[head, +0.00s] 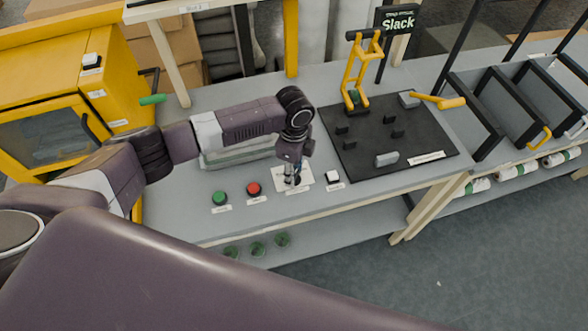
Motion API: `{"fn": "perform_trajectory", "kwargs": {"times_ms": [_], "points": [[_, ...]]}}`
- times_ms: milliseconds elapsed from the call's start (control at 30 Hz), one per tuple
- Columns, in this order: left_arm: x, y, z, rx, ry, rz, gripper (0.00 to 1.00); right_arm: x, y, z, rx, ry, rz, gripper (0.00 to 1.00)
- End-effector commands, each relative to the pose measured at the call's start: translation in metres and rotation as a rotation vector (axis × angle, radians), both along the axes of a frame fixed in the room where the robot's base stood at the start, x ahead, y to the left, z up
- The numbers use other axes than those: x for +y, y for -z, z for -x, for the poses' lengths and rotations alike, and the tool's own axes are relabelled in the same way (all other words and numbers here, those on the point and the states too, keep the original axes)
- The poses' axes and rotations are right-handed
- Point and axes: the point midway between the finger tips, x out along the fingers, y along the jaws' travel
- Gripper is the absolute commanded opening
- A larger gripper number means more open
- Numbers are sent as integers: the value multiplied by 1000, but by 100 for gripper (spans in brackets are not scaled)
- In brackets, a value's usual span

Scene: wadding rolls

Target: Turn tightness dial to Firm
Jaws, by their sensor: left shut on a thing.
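My left gripper (292,179) points down over the table, at a pale square plate (305,184) that appears to be the dial's plate. Its fingers are shut on the dial, which is mostly hidden by them, so its pointer cannot be read. The black sign (398,22) at the back reads "Slack", with smaller print above. My right gripper is not in view.
A green button (219,198) and a red button (253,188) sit left of the plate, a white switch (333,177) right of it. A black mat (385,158) holds small blocks and a yellow lever clamp (360,75). A yellow cabinet (130,85) stands left.

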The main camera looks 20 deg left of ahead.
Motion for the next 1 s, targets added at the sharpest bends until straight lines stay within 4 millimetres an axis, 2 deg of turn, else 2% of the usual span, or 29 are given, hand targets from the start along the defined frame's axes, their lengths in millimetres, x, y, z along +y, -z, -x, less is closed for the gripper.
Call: {"fn": "perform_trajectory", "kwargs": {"times_ms": [333, 900, 933, 1000], "points": [[-1, -1, -1, -3, 156, 2, 10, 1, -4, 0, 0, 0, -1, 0], [-1, -1, -1, -3, 191, 3, 10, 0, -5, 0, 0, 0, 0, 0], [-1, -1, -1, -3, 191, 3, 35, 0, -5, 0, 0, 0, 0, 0], [-1, -1, -1, -3, 191, 3, 43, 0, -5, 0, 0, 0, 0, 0]]}}
